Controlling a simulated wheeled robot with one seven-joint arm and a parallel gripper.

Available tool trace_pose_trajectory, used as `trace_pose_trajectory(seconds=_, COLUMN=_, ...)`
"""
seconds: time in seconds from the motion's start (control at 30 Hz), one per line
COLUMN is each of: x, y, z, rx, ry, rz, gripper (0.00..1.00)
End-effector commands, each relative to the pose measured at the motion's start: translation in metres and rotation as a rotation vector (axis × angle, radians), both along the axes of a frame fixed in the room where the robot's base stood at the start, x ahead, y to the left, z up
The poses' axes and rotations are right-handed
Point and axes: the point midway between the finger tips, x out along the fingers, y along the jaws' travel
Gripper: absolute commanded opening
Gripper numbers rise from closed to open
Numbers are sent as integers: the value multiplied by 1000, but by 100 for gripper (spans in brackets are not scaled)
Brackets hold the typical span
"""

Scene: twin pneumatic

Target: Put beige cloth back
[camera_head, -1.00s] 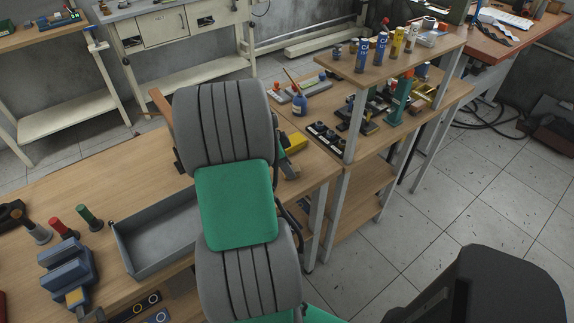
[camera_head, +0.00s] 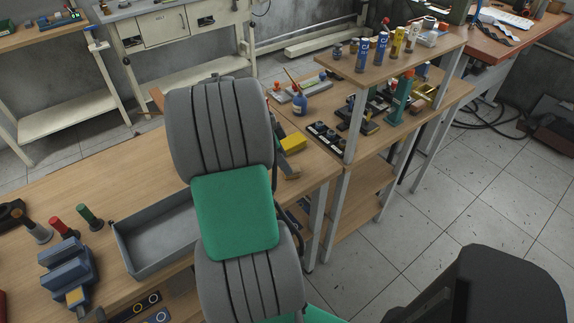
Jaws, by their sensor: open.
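I cannot make out the beige cloth in the head view. My grey and green arm stands over the middle of the workbench (camera_head: 62,187) and hides part of it. My gripper is not visible; the arm may be covering it. A small brown piece (camera_head: 157,98) shows at the upper left edge of the arm, mostly hidden, and I cannot tell what it is.
A grey open tray (camera_head: 150,269) lies left of my arm, beside a blue vise (camera_head: 68,268) and several coloured-handled tools. A yellow block (camera_head: 293,143) sits right of the arm. A raised shelf (camera_head: 395,65) at the right holds several cans and bottles.

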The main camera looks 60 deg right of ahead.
Motion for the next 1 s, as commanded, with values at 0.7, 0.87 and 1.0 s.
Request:
trace_pose_trajectory(seconds=0.7, x=99, y=117, z=90, rx=84, ry=-2, rz=682, gripper=53)
trace_pose_trajectory(seconds=0.87, x=138, y=282, z=83, rx=150, ry=26, rz=1652, gripper=53)
trace_pose_trajectory(seconds=1.0, x=120, y=386, z=67, rx=152, ry=48, rz=2241, gripper=53)
